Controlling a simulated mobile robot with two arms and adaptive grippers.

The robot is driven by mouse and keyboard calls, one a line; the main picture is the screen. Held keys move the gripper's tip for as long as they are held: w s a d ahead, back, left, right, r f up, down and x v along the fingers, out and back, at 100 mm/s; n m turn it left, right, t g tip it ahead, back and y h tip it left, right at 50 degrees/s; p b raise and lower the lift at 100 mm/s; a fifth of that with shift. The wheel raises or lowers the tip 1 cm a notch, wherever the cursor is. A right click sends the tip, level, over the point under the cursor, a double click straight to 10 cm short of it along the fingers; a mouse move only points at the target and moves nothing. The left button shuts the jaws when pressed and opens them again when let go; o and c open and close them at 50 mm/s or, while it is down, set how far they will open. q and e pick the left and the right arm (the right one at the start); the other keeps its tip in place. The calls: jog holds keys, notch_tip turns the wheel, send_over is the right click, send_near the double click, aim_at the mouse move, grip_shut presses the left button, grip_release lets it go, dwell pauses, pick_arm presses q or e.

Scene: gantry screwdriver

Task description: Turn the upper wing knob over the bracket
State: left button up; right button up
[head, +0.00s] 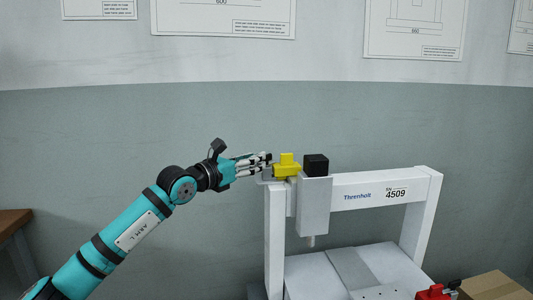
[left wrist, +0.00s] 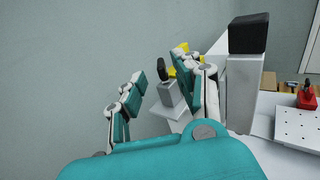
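The yellow wing knob (head: 287,165) sits at the upper left of the white gantry (head: 350,186), beside a black block (head: 316,165) on a grey upright housing (head: 314,207). My left gripper (head: 268,163) reaches in from the left, its fingertips close to the knob's left side; contact cannot be told. In the left wrist view, the fingers (left wrist: 160,68) are spread apart with no object clearly held. Yellow parts of the knob (left wrist: 183,47) show behind the right finger, which hides most of it. A grey block with a dark top (left wrist: 171,90) shows between the fingers. My right gripper is not in view.
A white bed (head: 330,277) lies below the gantry. A red object with a black part (head: 434,292) and a cardboard box (head: 494,286) are at lower right. A brown tabletop (head: 14,222) is at far left. The grey wall (head: 140,130) behind is clear below the posters.

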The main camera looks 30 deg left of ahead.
aim_at(267, 155)
pick_arm(q)
jog(key=x, duration=0.6)
jog(key=shift+a, duration=0.1)
jog(key=shift+c, duration=0.4)
jog(key=shift+f, duration=0.1)
grip_shut()
